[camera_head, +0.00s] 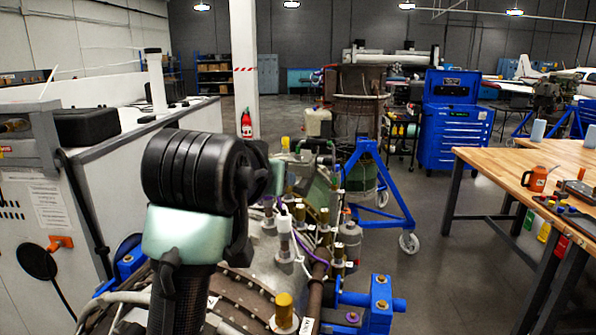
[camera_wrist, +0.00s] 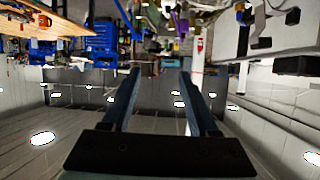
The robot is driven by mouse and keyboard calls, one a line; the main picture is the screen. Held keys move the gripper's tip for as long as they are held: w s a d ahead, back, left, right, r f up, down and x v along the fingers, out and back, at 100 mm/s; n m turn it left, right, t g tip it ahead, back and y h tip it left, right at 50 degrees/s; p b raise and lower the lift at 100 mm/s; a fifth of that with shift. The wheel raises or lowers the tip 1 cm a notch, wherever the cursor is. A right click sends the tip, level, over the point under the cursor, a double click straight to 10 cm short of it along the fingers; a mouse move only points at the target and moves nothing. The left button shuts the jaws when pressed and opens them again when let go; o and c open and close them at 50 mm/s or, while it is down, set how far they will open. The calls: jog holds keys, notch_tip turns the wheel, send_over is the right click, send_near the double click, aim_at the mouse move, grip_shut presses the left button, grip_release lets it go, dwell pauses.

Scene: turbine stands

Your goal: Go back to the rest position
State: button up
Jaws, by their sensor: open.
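My gripper (camera_wrist: 159,73) shows in the wrist view with its two dark fingers spread apart and nothing between them. That view is upside down, with the ceiling lights low in the picture, so the gripper is raised and faces out across the hall. In the head view my arm stands up in the left foreground, with a black ribbed joint above a pale green link. I cannot make out the gripper's fingers in the head view. The turbine (camera_head: 258,289), with brass-capped fittings and cables, lies just behind and right of my arm.
A white cabinet (camera_head: 40,205) is close on the left. A blue wheeled stand (camera_head: 372,180) is beyond the turbine. A blue tool chest (camera_head: 455,135) stands farther back. Floor between turbine and bench is clear.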

jog(key=s+d+r+t+h, duration=0.1)
jog(key=s+d+r+t, duration=0.45)
jog(key=r, duration=0.25)
jog(key=s+r+n+t+y+b, duration=0.1)
jog(key=s+r+t, duration=0.3)
jog(key=s, duration=0.4)
jog(key=s+r+t+y+b, duration=0.1)
jog(key=s+r+t, duration=0.3)
jog(key=s, duration=0.5)
jog(key=shift+a+r+n+y, duration=0.2)
jog(key=shift+r+n+y, duration=0.1)
jog(key=shift+r+n, duration=0.15)
jog(key=shift+w+t, duration=0.1)
jog(key=shift+t, duration=0.15)
